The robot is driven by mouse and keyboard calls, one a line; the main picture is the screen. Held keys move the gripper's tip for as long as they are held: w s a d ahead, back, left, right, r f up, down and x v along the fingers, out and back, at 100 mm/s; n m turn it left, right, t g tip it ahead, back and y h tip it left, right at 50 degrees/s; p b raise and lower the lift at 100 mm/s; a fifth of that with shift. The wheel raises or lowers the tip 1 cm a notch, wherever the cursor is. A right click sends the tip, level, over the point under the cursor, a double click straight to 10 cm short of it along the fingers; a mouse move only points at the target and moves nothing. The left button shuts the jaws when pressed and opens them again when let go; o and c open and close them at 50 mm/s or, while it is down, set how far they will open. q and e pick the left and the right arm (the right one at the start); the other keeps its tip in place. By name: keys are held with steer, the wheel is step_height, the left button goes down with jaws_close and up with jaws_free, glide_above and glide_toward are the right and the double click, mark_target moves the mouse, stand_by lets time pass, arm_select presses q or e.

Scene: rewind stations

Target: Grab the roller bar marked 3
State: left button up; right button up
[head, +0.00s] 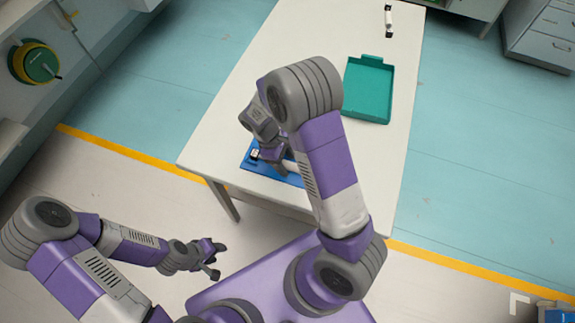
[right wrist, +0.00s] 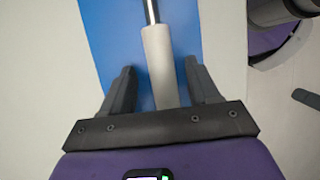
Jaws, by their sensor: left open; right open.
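A white roller bar (right wrist: 160,62) with a metal shaft lies on a blue mat (right wrist: 100,25) in the right wrist view. My right gripper (right wrist: 159,80) is open, with one finger on each side of the bar's white part and visible gaps. In the head view my right gripper (head: 277,162) is low over the blue mat (head: 262,168), and my arm hides much of the bar. No number on the bar is readable. My left gripper (head: 217,260) is open and empty, left of my base, away from the table.
The white table (head: 215,140) carries a teal tray (head: 367,90) right of my right arm. Another small white bar with black ends (head: 389,20) lies at the table's far end. A green and yellow reel (head: 36,63) is at the far left. The table's far middle is clear.

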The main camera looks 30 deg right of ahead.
steer(key=shift+s+a, duration=0.2)
steer(key=shift+w, duration=0.1)
steer(key=shift+c, duration=0.2)
steer(key=shift+w, duration=0.1)
jaws_close()
